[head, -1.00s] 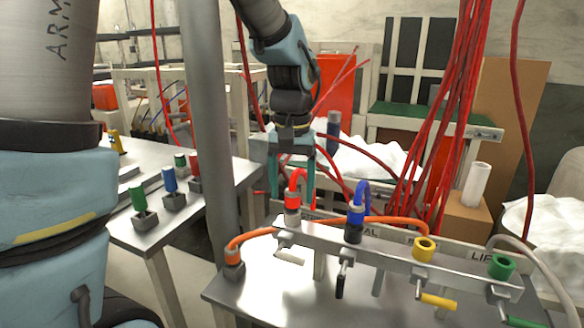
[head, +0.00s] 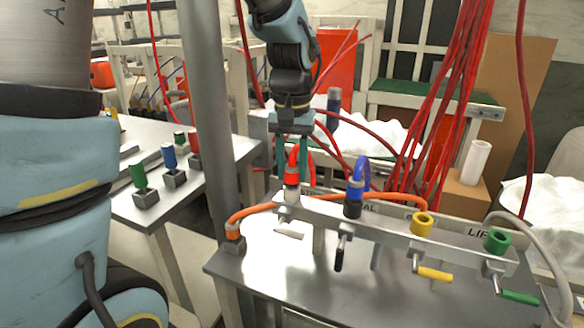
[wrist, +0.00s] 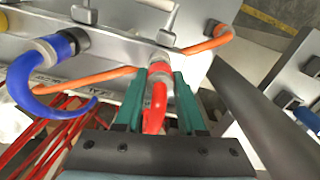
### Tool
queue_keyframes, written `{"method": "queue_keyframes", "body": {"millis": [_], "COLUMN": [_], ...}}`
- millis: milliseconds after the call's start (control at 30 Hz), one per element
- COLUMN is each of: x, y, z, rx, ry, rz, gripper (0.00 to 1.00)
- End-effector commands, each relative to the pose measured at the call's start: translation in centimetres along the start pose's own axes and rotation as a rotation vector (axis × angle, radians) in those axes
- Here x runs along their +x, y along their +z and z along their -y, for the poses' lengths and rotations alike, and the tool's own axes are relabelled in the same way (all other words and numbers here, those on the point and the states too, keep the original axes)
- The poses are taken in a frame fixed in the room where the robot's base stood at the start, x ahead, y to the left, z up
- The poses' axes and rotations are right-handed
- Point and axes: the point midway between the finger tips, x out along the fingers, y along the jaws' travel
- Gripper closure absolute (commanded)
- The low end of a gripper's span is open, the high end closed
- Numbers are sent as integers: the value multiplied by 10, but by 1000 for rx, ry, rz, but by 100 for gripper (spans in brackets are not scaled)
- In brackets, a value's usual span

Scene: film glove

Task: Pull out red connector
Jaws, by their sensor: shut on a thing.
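The red connector (head: 292,179), with its curved red hose, stands upright at the left end of the metal rail (head: 385,238) on the near table. It also shows in the wrist view (wrist: 158,92), between the teal fingers. My gripper (head: 293,168) comes down from above and behind and is shut on the red connector, with one finger on each side (wrist: 160,84). The connector's lower end meets the rail; the joint inside is hidden.
The blue connector (head: 354,190) stands close to the right, followed by yellow (head: 423,224) and green (head: 497,242) sockets. A grey post (head: 209,110) rises to the left. Red cables hang behind.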

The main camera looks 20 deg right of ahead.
Motion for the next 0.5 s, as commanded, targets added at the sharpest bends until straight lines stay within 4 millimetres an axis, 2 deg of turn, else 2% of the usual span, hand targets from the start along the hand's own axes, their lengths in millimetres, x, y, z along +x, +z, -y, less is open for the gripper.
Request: {"method": "queue_keyframes", "body": {"millis": [100,500], "x": [0,-3], "y": [0,0], "z": [0,0], "rx": [0,0], "ry": [0,0], "rz": [0,-1], "gripper": [100,100]}}
